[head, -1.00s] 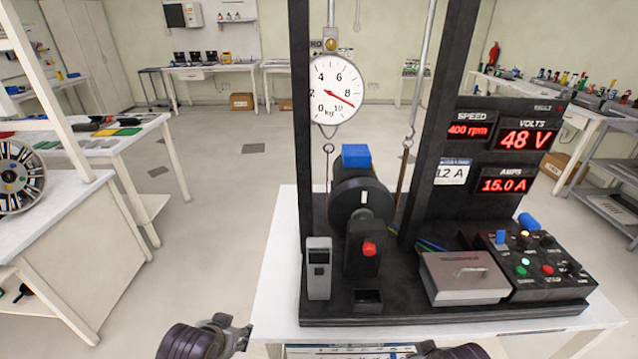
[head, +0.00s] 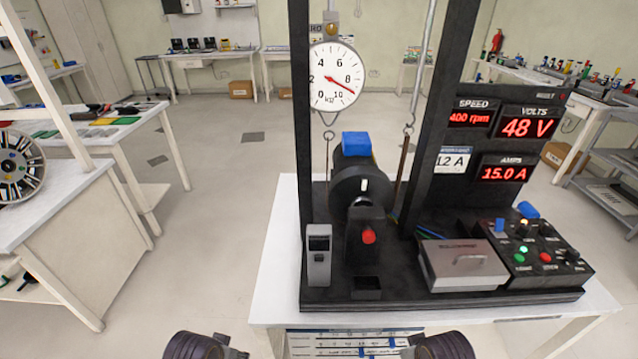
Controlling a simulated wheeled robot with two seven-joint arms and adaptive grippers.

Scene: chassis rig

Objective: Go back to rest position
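My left gripper (head: 236,352) shows only in part at the bottom edge of the head view, in front of the rig table. My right gripper (head: 412,350) also shows only in part at the bottom edge, to the right. Both are below the front edge of the white table (head: 272,270) and apart from the rig. The fingertips are cut off or too small to tell open from shut. The black test rig (head: 450,305) stands on the table with a dial scale (head: 335,76), a motor (head: 362,190) and a control box (head: 537,255).
A grey handheld meter (head: 319,256) and a grey metal box (head: 462,264) stand on the rig base. A printed sheet (head: 340,344) hangs at the table front. A white workbench (head: 60,200) is at the left. Open floor (head: 225,200) lies between.

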